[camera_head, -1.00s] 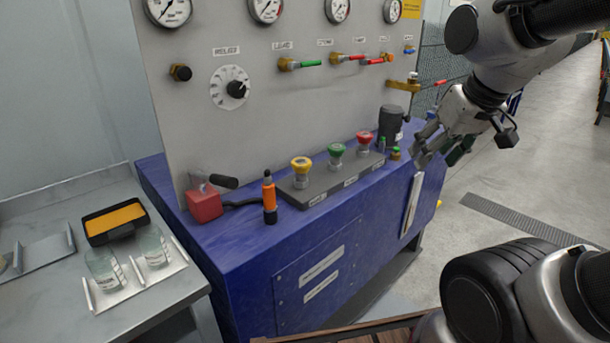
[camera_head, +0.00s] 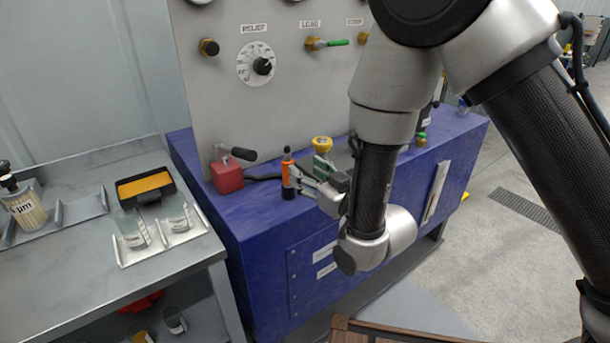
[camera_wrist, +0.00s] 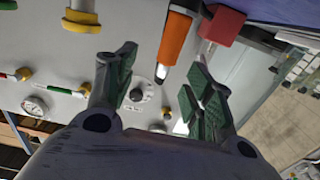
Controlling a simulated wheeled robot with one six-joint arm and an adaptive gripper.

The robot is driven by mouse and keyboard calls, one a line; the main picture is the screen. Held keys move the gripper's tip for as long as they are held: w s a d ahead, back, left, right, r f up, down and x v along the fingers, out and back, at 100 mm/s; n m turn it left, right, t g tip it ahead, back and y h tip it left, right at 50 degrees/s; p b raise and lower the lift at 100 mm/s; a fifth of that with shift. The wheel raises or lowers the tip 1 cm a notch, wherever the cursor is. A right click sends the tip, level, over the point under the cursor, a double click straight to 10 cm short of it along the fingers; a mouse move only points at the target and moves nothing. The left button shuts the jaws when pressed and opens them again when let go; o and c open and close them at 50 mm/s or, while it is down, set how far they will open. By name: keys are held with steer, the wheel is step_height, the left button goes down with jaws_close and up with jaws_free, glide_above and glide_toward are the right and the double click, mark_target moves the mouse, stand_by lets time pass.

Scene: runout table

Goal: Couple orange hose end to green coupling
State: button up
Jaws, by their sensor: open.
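The orange hose end (camera_head: 287,174) stands upright on the blue bench beside the red block, its black tip up. My gripper (camera_head: 305,181) is open and comes at it from the right. In the wrist view the orange hose end (camera_wrist: 176,38) lies between the lines of the two green-padded fingers (camera_wrist: 163,72), its black tip near the fingertips. I cannot tell whether a finger touches it. The yellow coupling (camera_head: 322,144) shows just behind my gripper.
The red block (camera_head: 227,177) with a black lever stands left of the hose end. The grey panel (camera_head: 290,100) with its relief knob (camera_head: 262,66) rises behind. A side table (camera_head: 85,290) on the left holds a tray (camera_head: 155,254) with glass beakers.

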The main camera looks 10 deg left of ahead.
mark_target(287, 160)
steer(key=x, duration=0.7)
steer(key=shift+s+a, duration=0.15)
steer(key=shift+a, duration=0.45)
jaws_close()
